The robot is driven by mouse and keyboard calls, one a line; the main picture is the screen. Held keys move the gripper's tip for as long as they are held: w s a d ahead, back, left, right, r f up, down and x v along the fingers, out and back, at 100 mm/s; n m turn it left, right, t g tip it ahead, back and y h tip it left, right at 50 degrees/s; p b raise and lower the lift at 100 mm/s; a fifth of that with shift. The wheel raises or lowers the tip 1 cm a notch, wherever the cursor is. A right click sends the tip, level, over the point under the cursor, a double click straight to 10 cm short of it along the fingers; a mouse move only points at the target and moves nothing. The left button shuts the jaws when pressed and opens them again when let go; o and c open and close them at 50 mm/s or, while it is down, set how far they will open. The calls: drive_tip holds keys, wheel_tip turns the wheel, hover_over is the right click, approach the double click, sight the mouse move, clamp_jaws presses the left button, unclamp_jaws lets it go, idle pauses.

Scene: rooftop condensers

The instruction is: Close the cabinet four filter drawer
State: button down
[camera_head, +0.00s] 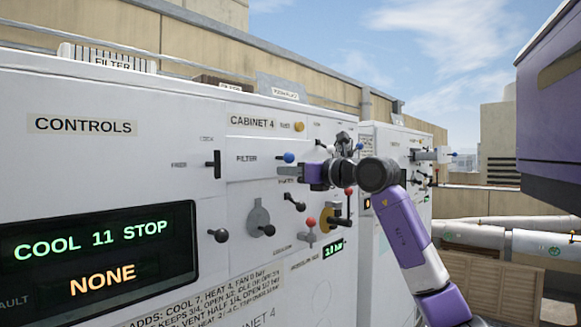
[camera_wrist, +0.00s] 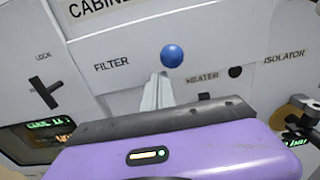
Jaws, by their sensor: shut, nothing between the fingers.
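The cabinet four filter drawer (camera_head: 262,160) is the white front marked FILTER below the CABINET 4 sign (camera_head: 252,122). It has a round blue knob (camera_head: 289,157). The front looks flush or nearly flush with the cabinet face; I cannot tell if a small gap is left. My gripper (camera_head: 282,171) is shut and empty, with its fingertips just below the blue knob, close to the front. In the wrist view the shut fingers (camera_wrist: 160,80) point at the front, under the blue knob (camera_wrist: 172,56). Whether they touch it cannot be told.
A black lock handle (camera_head: 215,164) is left of the drawer. Several levers and knobs, including a red-topped one (camera_head: 311,222), sit below. A display (camera_head: 98,258) reads COOL 11 STOP. Another cabinet (camera_head: 390,140) with a protruding blue-knobbed drawer (camera_head: 432,156) stands beyond.

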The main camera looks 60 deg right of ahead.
drive_tip(key=b+v, duration=0.3)
drive_tip(key=v, duration=0.8)
